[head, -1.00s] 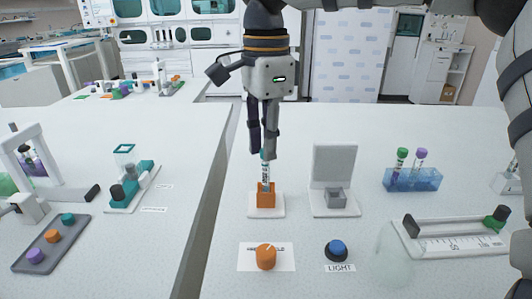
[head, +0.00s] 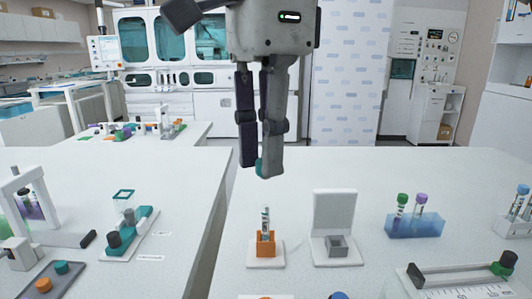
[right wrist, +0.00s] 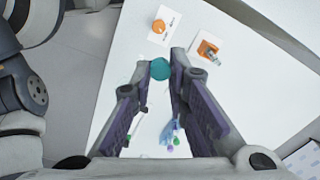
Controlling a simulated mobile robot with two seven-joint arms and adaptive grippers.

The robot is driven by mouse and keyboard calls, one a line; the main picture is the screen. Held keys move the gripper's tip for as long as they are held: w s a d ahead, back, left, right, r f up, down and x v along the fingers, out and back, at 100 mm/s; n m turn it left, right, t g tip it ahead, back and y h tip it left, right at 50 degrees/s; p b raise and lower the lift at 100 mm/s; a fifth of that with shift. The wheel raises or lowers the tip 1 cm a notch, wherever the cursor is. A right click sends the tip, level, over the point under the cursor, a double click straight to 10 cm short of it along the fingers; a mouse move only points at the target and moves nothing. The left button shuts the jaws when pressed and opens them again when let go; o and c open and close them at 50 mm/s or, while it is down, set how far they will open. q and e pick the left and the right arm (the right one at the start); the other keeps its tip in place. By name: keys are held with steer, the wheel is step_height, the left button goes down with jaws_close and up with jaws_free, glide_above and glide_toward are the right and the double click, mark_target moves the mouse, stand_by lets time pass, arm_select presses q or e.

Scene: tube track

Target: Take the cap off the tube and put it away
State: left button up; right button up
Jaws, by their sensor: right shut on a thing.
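My right gripper (head: 262,168) is shut on the teal cap (head: 258,166), which shows at the fingertips. The cap also shows in the right wrist view (right wrist: 160,68), between the finger ends. The gripper holds it clearly above the tube (head: 265,222). The tube is clear with a printed label, has no cap on it and stands upright in an orange holder (head: 265,245) on a white base. The holder shows in the right wrist view (right wrist: 208,48), off to the right of the cap. My left gripper is not in view.
A dark tray (head: 36,292) with teal and orange round pieces is cut by the lower left edge. A blue rack (head: 415,226) holds capped tubes farther right. A gap separates the left and right tables.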

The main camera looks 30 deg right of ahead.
steer(key=shift+s+a+r, duration=0.15)
steer(key=shift+s+r, duration=0.05)
steer(key=shift+r, duration=0.4)
steer(key=shift+s+a+r, duration=0.1)
steer(key=shift+s+r, duration=0.1)
steer(key=shift+r, duration=0.45)
steer(key=shift+s+a+r, duration=0.15)
steer(key=shift+s+r, duration=0.05)
steer(key=shift+r, duration=0.4)
steer(key=shift+f, duration=0.1)
